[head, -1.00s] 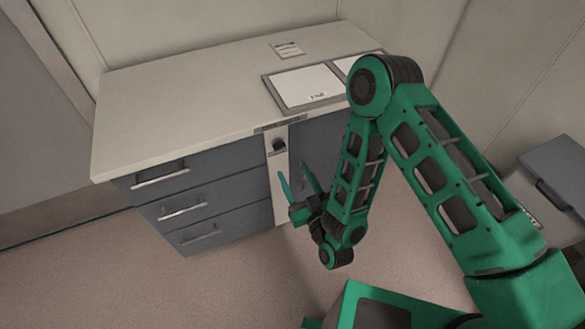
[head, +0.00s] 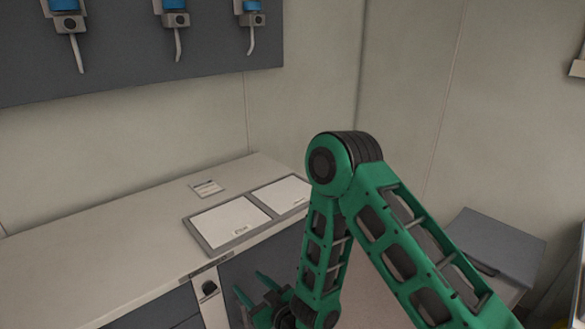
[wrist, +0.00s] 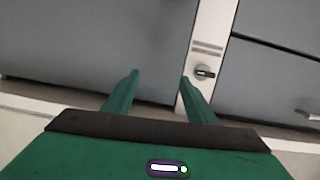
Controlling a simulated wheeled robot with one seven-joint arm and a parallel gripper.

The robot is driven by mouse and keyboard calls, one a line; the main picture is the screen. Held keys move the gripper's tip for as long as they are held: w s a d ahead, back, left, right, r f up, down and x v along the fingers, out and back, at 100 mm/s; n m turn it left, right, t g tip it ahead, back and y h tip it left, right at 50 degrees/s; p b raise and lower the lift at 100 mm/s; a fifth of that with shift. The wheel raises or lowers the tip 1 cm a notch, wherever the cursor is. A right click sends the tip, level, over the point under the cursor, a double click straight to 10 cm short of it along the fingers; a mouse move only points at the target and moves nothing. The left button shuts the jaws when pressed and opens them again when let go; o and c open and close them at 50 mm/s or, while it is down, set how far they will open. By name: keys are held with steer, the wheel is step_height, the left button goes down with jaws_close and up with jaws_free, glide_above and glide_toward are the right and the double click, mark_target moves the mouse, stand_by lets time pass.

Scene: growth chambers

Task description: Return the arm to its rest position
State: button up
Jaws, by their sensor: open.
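My green arm is folded, with its elbow high and its forearm hanging down in the head view. My gripper (head: 252,290) is low in front of the grey cabinet front below the counter (head: 120,250). In the wrist view my gripper (wrist: 158,92) has its two green fingers apart, with nothing between them. Beyond the fingers are a grey cabinet panel (wrist: 90,45) and a pale strip with a dark knob (wrist: 204,72). The fingers look clear of the cabinet, though the exact gap cannot be told.
Two white panels (head: 230,222) in a grey frame and a small label card (head: 207,188) lie on the counter. Several blue-topped dispensers (head: 175,15) hang on the wall board. A grey box (head: 490,245) stands at the right. A drawer handle (wrist: 309,115) shows in the wrist view.

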steer(key=w+d+r+m+g+h, duration=0.1)
steer(key=w+d+r+h, duration=0.3)
steer(key=d, duration=0.6)
steer(key=w+d+r+m+g+h, duration=0.15)
steer(key=w+d+r, duration=0.3)
steer(key=d, duration=0.45)
steer(key=s+d+r+m+g+h, duration=0.1)
steer(key=s+d+r+m+h, duration=0.15)
steer(key=d, duration=0.75)
steer(key=s+d+r+m+g+h, duration=0.1)
steer(key=s+d+r+h, duration=0.15)
steer(key=d, duration=0.75)
steer(key=s+d+r+m+g+h, duration=0.1)
steer(key=s+d+r+m+g, duration=0.4)
steer(key=s+d, duration=0.65)
steer(key=s+d+r+m+g+y, duration=0.1)
steer(key=s+r+m, duration=0.1)
steer(key=s, duration=0.8)
steer(key=s+d+r+m+g, duration=0.1)
steer(key=s+r, duration=0.3)
steer(key=s, duration=0.7)
steer(key=shift+s+d+r+m+y, duration=0.15)
steer(key=shift+d+m+y, duration=0.2)
steer(key=shift+m, duration=0.15)
steer(key=shift+g, duration=0.25)
steer(key=shift+w+f, duration=0.25)
steer(key=shift+w, duration=0.4)
